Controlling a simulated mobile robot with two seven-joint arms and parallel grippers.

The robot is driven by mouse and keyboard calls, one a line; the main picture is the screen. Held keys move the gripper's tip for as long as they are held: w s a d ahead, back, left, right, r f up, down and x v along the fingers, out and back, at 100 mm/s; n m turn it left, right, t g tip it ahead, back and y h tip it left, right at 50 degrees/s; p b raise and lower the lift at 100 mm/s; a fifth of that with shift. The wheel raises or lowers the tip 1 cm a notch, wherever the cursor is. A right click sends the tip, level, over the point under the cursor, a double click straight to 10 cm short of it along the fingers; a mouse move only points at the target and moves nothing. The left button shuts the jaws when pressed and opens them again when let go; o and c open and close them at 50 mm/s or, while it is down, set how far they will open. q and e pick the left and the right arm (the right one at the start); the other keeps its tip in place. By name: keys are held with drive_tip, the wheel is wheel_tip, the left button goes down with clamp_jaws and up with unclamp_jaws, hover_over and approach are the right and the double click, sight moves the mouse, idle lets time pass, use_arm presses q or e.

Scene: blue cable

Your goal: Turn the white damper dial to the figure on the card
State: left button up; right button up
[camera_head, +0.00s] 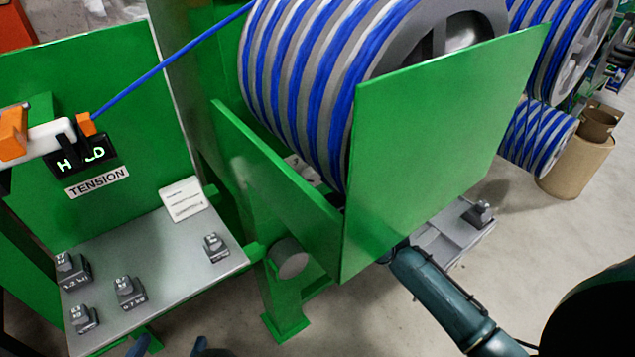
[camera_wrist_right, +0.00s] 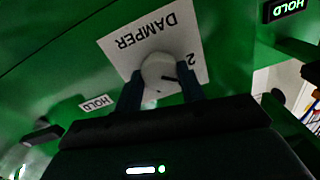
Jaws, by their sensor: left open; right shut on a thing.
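The white damper dial (camera_wrist_right: 158,72) sits on a white plate (camera_wrist_right: 125,45) marked DAMPER, upside down in the right wrist view. A dark mark on the dial points toward the figure 2 at the plate's right; other figures are hidden. My right gripper (camera_wrist_right: 160,88) is shut on the dial, one finger at each side. In the head view the green panel hides this gripper. My left gripper (camera_head: 169,348) is open and empty at the bottom edge, only its fingertips showing. A white card (camera_head: 183,200) stands on the grey shelf; its print is too small to read.
Several grey weights (camera_head: 127,291) stand on the grey shelf (camera_head: 165,255). A display (camera_head: 80,155) reads HOLD above a TENSION label (camera_head: 97,182). Blue cable (camera_head: 165,65) runs taut to the big drum (camera_head: 310,75). A green panel (camera_head: 430,150) stands before the drum.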

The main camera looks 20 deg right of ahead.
use_arm(q)
drive_tip(key=shift+r, duration=0.15)
use_arm(e)
drive_tip(key=m, duration=0.3)
drive_tip(key=shift+p, duration=0.35)
drive_tip(key=m, duration=0.3)
drive_tip(key=shift+m, duration=0.3)
use_arm(q)
drive_tip(key=shift+s+a+r+n, duration=0.2)
drive_tip(key=shift+a+r+n, duration=0.1)
drive_tip(key=shift+r, duration=0.15)
use_arm(e)
drive_tip(key=shift+m, duration=1.4)
use_arm(q)
drive_tip(key=shift+w+r, duration=0.1)
use_arm(e)
drive_tip(key=o, duration=1)
drive_tip(key=shift+s, duration=0.1)
use_arm(q)
drive_tip(key=shift+a+r+p, duration=0.1)
drive_tip(key=shift+r+p, duration=0.25)
drive_tip(key=shift+p, duration=0.2)
use_arm(e)
drive_tip(key=v, duration=1.3)
drive_tip(key=shift+f, duration=0.2)
